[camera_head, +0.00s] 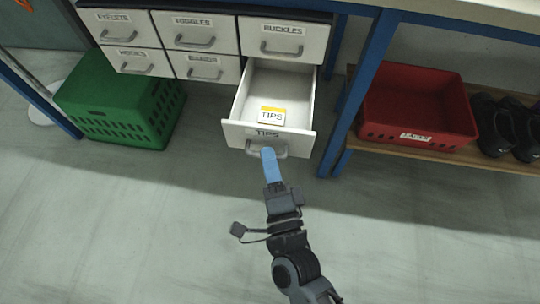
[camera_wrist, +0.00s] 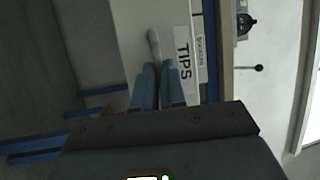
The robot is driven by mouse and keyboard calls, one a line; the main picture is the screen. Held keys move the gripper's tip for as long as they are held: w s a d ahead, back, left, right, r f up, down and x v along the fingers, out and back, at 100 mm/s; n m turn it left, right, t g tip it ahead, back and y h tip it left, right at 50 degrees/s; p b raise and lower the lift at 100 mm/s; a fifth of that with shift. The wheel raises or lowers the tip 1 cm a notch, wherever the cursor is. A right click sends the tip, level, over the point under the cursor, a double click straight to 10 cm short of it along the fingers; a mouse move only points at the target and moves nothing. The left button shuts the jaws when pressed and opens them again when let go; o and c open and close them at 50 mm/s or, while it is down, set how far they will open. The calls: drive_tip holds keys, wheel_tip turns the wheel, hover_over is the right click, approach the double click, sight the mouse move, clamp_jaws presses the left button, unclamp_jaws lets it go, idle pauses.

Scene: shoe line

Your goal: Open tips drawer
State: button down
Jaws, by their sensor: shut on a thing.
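The tips drawer (camera_head: 266,136) is pulled well out of the cabinet at the lower right. Its front carries the label TIPS and a grey bar handle. Inside the drawer lies a white card with a yellow edge (camera_head: 272,115), marked TIPS. My gripper (camera_head: 268,154) reaches from below with its blue fingers at the handle, and is shut on it. In the wrist view the blue fingers (camera_wrist: 158,85) close around the grey handle (camera_wrist: 154,46), beside the TIPS label (camera_wrist: 184,52). The fingers hide part of the handle.
Closed drawers, such as BUCKLES (camera_head: 284,40) and TOGGLES (camera_head: 195,32), surround the opening. A green crate (camera_head: 120,105) stands left. A blue table leg (camera_head: 358,90) stands close right, beside a red crate (camera_head: 418,105) and black shoes (camera_head: 500,125) on a shelf. The floor in front is clear.

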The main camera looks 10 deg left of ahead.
drive_tip(key=shift+f, duration=0.1)
drive_tip(key=c, duration=1.2)
unclamp_jaws()
drive_tip(key=shift+v, duration=3.9)
drive_tip(key=s+d+r+n+g+h, duration=0.1)
drive_tip(key=s+d+r+n+h, duration=0.1)
drive_tip(key=s+d+r+n, duration=0.35)
drive_tip(key=s+d+r+n+g+h, duration=0.1)
drive_tip(key=s+d+r+n+h, duration=0.2)
drive_tip(key=s+d, duration=0.55)
drive_tip(key=s+d+r+n+g+h, duration=0.1)
drive_tip(key=s+d+r+n+h, duration=0.1)
drive_tip(key=s+d+r+n, duration=0.45)
drive_tip(key=r+p, duration=0.5)
drive_tip(key=p, duration=0.1)
drive_tip(key=d+r+m+p, duration=0.1)
drive_tip(key=r+p, duration=0.4)
drive_tip(key=p, duration=0.1)
drive_tip(key=d+r+m+p, duration=0.1)
drive_tip(key=r+p, duration=0.5)
drive_tip(key=shift+r+g, duration=0.1)
drive_tip(key=shift+g, duration=0.2)
